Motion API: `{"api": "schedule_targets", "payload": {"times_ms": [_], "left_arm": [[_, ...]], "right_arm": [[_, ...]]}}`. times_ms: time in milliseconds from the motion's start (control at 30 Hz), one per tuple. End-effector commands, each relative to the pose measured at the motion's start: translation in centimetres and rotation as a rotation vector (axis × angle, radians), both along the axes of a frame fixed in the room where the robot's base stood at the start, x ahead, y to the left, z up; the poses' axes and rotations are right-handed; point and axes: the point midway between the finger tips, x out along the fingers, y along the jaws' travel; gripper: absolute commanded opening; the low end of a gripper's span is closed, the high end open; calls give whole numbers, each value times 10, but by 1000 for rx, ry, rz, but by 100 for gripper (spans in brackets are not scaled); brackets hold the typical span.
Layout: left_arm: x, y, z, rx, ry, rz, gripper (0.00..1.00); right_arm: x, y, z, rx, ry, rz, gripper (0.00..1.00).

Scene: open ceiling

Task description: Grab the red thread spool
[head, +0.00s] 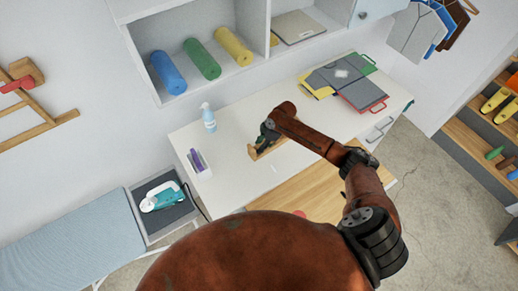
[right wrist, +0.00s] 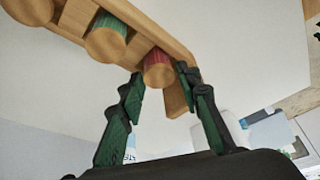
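The red thread spool (right wrist: 158,70) has wooden ends and sits at one end of a wooden rack (right wrist: 170,38) in the right wrist view. My right gripper (right wrist: 160,76) is open, with its green fingertips on either side of the spool; I cannot tell whether they touch it. A green spool (right wrist: 106,40) sits beside it on the rack. In the head view the rack (head: 254,152) lies on the white table, mostly hidden by my right gripper (head: 264,138). The red spool is hidden there. My left gripper is not in view.
On the white table (head: 235,180) stand a spray bottle (head: 208,118), a purple-and-white box (head: 198,162) and folders (head: 345,78). A shelf with blue, green and yellow rolls (head: 203,58) hangs behind. An iron (head: 162,197) rests at left by the ironing board (head: 70,245).

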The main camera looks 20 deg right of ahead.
Motion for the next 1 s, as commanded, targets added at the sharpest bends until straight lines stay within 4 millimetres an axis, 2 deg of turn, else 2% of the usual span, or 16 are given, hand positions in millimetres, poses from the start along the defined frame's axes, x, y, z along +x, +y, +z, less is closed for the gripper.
{"api": "schedule_targets", "payload": {"times_ms": [167,500,833,1000], "left_arm": [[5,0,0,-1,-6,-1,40],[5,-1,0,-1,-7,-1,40],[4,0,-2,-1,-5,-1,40],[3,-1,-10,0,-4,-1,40]], "right_arm": [[0,0,0,0,-1,0,31],[0,0,0,0,-1,0,10],[1,0,4,0,-2,-1,10],[2,-1,18,-1,-5,0,10]]}}
